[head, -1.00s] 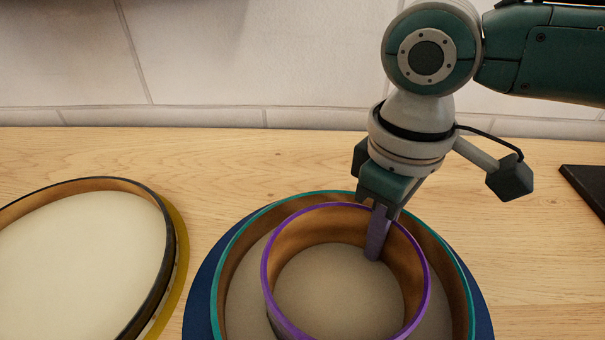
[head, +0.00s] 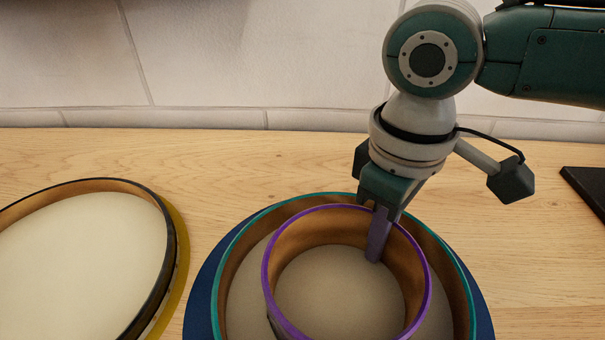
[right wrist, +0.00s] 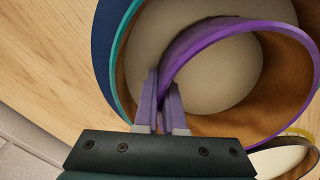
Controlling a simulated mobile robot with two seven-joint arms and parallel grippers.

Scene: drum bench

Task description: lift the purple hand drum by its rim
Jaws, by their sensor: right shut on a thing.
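The purple hand drum (head: 421,259) is a round frame with a purple rim and brown inner wall, standing inside a larger teal-rimmed drum (head: 227,240). My right gripper (head: 378,240) comes down from above at the far right part of the purple rim. One finger is inside the drum and the other is mostly hidden behind the wall. In the right wrist view the purple rim (right wrist: 215,33) runs between the two fingers (right wrist: 160,105), which are shut on it. My left gripper is not in view.
The teal-rimmed drum rests on a dark blue round base (head: 203,290). Another drum with a black rim (head: 160,262) and a yellow base (head: 181,250) lies at the left. A dark flat object (head: 588,195) is at the right edge. Bare wood (head: 270,160) lies behind, up to a tiled wall.

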